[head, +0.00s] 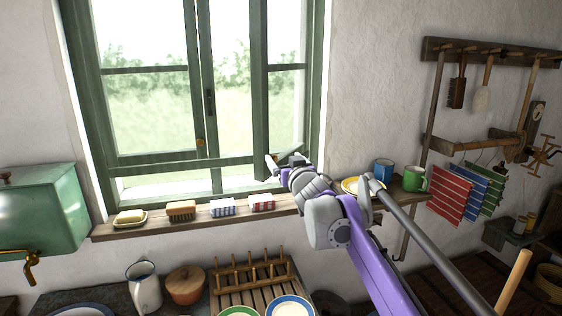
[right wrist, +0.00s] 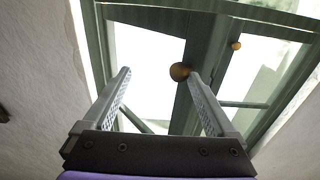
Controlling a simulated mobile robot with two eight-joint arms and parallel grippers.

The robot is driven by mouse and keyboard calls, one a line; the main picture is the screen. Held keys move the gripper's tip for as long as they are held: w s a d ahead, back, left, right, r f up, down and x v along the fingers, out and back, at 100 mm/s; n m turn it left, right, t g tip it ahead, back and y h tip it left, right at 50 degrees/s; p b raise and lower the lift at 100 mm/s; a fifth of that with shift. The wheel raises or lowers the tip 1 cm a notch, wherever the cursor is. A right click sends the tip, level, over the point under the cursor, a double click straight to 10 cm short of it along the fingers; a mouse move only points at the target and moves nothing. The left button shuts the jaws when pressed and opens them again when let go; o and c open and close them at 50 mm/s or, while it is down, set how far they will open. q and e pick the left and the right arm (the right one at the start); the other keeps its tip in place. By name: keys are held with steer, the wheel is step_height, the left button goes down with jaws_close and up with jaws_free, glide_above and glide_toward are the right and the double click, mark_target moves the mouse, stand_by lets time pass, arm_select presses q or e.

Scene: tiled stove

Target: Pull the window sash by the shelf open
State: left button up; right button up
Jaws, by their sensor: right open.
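The green window sash (head: 259,90) on the right, nearer the shelf, stands ajar. Its free stile is swung into the room, with a gap between it and the left sash (head: 198,90). My right gripper (head: 287,160) is at the lower part of this sash, open and empty. In the right wrist view, the right gripper (right wrist: 159,75) has its fingers spread in front of the window. A round brass knob (right wrist: 180,72) shows just beside the right-hand fingertip; I cannot tell if they touch. Another small knob (right wrist: 236,45) is farther right. My left gripper is out of view.
A shelf (head: 400,192) with a yellow plate, a blue mug (head: 383,170) and a green mug (head: 415,179) is right of the gripper.

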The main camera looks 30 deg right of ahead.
steer(key=shift+s+d+f, duration=0.15)
steer(key=shift+f, duration=0.05)
stand_by(0.5)
steer(key=b+v, duration=0.1)
steer(key=v, duration=1)
steer(key=shift+a, duration=0.3)
steer(key=shift+r, duration=0.1)
steer(key=s+a+f+n+g+y, duration=0.1)
steer(key=s+a+f+g, duration=0.3)
steer(key=s+f, duration=0.5)
steer(key=s+a+f+g+y+p, duration=0.1)
steer(key=s+a+f+g, duration=0.3)
steer(key=f, duration=1.2)
steer(key=s+a+f+n+g+y+p, duration=0.1)
steer(key=s+a+f+g, duration=0.3)
steer(key=s+a+f, duration=0.5)
steer(key=s+f+y, duration=0.1)
steer(key=s+f, duration=0.3)
steer(key=shift+s+a+f+n, duration=0.25)
steer(key=shift+s+a+n, duration=0.05)
steer(key=shift+a, duration=0.1)
